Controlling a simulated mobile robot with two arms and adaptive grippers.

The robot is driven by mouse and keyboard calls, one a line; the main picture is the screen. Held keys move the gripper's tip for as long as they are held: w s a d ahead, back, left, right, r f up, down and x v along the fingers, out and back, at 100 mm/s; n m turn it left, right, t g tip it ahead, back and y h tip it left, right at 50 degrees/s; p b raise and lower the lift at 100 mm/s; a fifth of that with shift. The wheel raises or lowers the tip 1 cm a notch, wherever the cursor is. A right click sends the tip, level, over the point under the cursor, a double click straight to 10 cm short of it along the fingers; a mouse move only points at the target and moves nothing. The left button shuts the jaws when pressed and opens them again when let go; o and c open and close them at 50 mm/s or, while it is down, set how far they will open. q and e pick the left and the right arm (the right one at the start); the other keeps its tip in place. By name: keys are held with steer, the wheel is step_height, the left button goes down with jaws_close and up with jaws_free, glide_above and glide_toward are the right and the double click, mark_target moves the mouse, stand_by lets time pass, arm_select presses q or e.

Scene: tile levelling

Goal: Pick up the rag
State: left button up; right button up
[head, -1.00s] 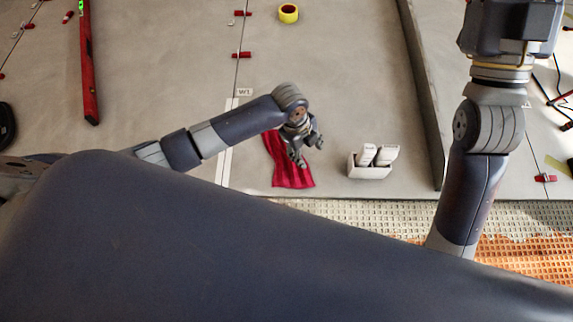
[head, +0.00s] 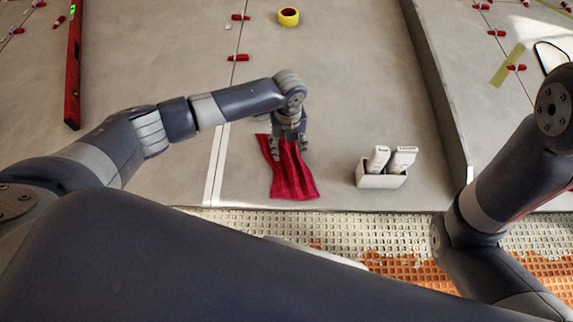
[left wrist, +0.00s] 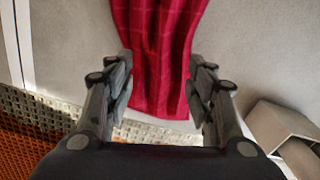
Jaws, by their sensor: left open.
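The red rag (head: 290,178) lies on the grey tiled floor near the front edge of the tiles. My left gripper (head: 288,150) is over its far part, pointing down. In the left wrist view, the rag (left wrist: 158,55) runs between the two open fingers of my left gripper (left wrist: 160,90), with a gap on either side. I cannot tell whether the fingertips touch the floor. My right arm shows at the right of the head view, but its gripper is out of view.
A white box with two tubes (head: 380,180) stands right of the rag. A long raised edge (head: 437,100) runs further right. A red level (head: 73,70) lies at the left, and a yellow tape roll (head: 289,17) at the back. A ribbed mat (head: 330,226) borders the tiles in front.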

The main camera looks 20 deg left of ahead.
mark_target(287, 157)
arm_select(q)
steer(key=shift+f, duration=0.25)
steer(key=shift+s+f+b, duration=0.1)
steer(key=shift+f+b, duration=0.55)
steer(key=shift+b, duration=0.15)
step_height(287, 157, down, 4)
steer(key=b, duration=0.3)
steer(key=shift+s+a+r+b, duration=0.1)
steer(key=shift+a+b, duration=0.05)
steer(key=shift+b, duration=0.25)
steer(key=shift+r, duration=0.1)
jaws_close()
